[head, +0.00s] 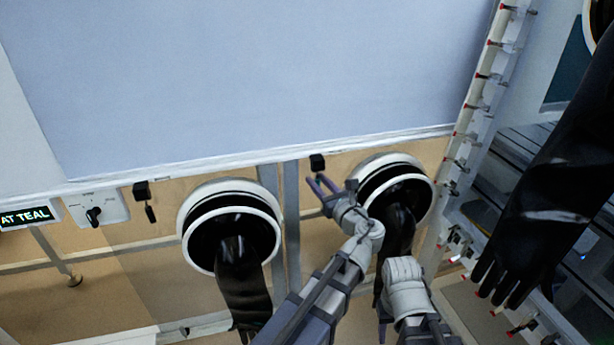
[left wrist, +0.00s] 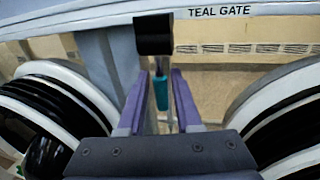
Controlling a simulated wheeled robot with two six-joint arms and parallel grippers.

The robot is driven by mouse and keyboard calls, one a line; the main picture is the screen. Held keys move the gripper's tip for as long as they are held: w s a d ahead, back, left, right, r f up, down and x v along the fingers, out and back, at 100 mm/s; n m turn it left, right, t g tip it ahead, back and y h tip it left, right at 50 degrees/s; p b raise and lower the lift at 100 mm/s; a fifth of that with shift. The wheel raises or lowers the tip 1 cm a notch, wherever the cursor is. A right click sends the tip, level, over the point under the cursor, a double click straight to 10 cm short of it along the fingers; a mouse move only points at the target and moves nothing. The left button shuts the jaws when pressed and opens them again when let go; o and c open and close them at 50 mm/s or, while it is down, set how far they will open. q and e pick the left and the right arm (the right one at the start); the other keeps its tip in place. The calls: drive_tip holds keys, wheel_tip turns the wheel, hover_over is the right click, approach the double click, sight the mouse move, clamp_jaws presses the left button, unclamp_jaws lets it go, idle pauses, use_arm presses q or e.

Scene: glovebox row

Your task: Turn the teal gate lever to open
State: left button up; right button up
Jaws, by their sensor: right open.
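The teal gate lever (left wrist: 160,93) hangs straight down from a black block (left wrist: 153,34), beside the TEAL GATE label (left wrist: 219,11), in the left wrist view. In the head view the black block (head: 317,162) sits on the rail between the two glove ports; I cannot make out the teal handle there. My left gripper (head: 317,186) is just below that block. In the left wrist view its purple fingers (left wrist: 161,80) stand apart on either side of the lever, with gaps showing. My right gripper (head: 381,318) is low and mostly hidden by its own wrist; its fingertips are unclear.
Two round glove ports (head: 232,225) and (head: 405,180) with black gloves flank the lever. A long black glove (head: 545,190) hangs at right.

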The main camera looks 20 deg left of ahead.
use_arm(q)
drive_tip(key=shift+w+a, duration=0.3)
drive_tip(key=shift+w, duration=0.05)
clamp_jaws()
idle(1.2)
